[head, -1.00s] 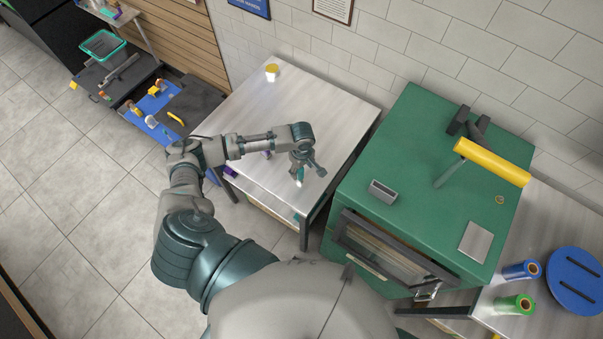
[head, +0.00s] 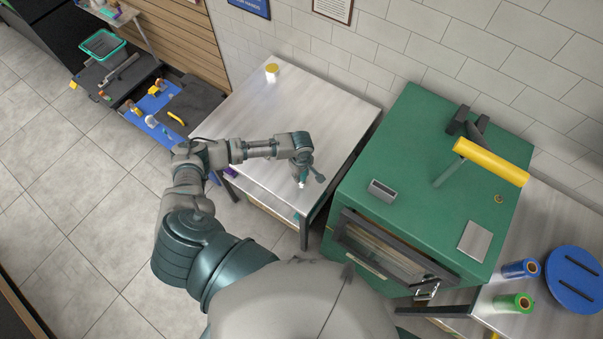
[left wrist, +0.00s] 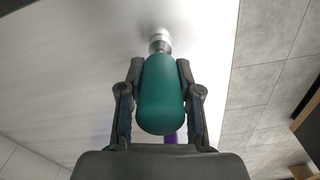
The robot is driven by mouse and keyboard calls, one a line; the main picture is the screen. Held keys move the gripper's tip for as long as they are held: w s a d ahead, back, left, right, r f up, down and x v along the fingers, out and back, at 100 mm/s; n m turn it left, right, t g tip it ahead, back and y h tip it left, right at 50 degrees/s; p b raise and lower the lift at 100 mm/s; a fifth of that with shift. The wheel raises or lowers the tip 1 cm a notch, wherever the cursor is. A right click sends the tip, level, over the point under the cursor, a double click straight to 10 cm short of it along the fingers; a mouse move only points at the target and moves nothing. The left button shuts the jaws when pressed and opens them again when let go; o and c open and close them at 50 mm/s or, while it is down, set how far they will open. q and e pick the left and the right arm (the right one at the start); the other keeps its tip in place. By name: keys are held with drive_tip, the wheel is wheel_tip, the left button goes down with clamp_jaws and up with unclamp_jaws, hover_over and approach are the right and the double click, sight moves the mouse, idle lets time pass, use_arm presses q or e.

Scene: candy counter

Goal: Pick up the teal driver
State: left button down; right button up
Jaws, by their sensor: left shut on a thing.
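The teal driver (left wrist: 162,95) fills the middle of the left wrist view, with a thick teal handle and a silver shaft (left wrist: 160,44) pointing away toward the pale tabletop. My left gripper (left wrist: 160,75) is shut on the handle, one finger on each side. In the head view my left gripper (head: 308,176) is over the near right part of the steel table (head: 270,110), and the driver is mostly hidden there. I cannot tell whether the shaft's tip touches the tabletop. My right gripper is not in view.
A yellow-topped jar (head: 271,71) stands at the table's far corner. Blue (head: 521,269) and green (head: 513,303) rolls stand at lower right. The table's middle is clear.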

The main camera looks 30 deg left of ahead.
use_arm(q)
drive_tip(key=shift+a+r, duration=0.1)
drive_tip(key=shift+a, duration=0.05)
drive_tip(key=shift+a+r, duration=0.3)
drive_tip(key=shift+r, duration=0.3)
wheel_tip(320, 180, up, 2)
drive_tip(key=shift+s, duration=0.15)
drive_tip(key=s+d+r+b, duration=0.1)
drive_tip(key=s+d, duration=0.9)
drive_tip(key=s, duration=0.1)
drive_tip(key=shift+s+d+r, duration=0.25)
drive_tip(key=shift+s, duration=0.15)
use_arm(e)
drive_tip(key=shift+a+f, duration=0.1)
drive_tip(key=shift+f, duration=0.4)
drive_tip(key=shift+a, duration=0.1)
